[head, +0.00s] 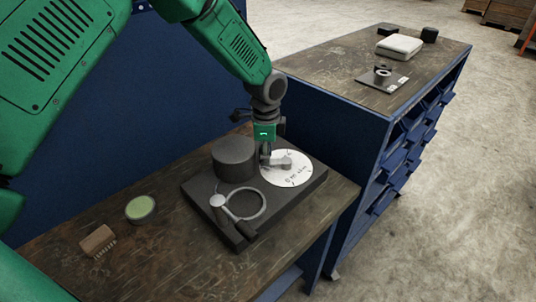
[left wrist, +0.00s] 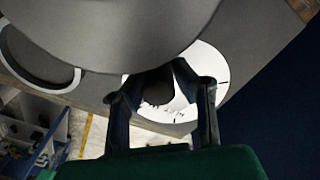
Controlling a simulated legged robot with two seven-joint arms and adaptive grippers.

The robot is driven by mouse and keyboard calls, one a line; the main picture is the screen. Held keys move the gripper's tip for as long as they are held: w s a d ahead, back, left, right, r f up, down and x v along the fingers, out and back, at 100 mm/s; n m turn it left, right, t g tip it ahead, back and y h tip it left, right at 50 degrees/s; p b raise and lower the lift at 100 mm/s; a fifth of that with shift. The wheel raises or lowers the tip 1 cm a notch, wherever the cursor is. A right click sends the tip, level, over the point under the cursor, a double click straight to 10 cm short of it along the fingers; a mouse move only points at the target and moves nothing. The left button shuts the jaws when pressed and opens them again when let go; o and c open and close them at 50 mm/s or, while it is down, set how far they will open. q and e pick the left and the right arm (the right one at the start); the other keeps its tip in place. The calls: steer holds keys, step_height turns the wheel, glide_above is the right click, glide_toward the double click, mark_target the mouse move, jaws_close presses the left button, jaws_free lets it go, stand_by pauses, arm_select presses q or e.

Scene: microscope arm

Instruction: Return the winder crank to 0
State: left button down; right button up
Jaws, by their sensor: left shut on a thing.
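The winder crank (head: 283,162) is a small grey arm lying over a white marked dial (head: 286,179) on a dark grey base plate (head: 311,186). My left gripper (head: 266,161) comes down from above at the dial's left part and is shut on the crank's knob. In the left wrist view, the two fingers of my left gripper (left wrist: 160,95) stand on either side of the round dark knob (left wrist: 158,92), with the white dial behind. The dial's 0 mark is too small to read. My right gripper is out of view.
A dark cylinder (head: 234,158) stands close left of my left gripper. A ring with a ball-ended lever (head: 219,201) is at the plate's front. A green-topped round dish (head: 140,208) and a brush (head: 97,241) lie left on the workbench. A second bench (head: 345,62) stands behind.

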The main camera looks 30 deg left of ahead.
arm_select(q)
steer(key=shift+s+a+f+n, duration=0.15)
steer(key=shift+s+n, duration=0.15)
steer(key=shift+s, duration=0.05)
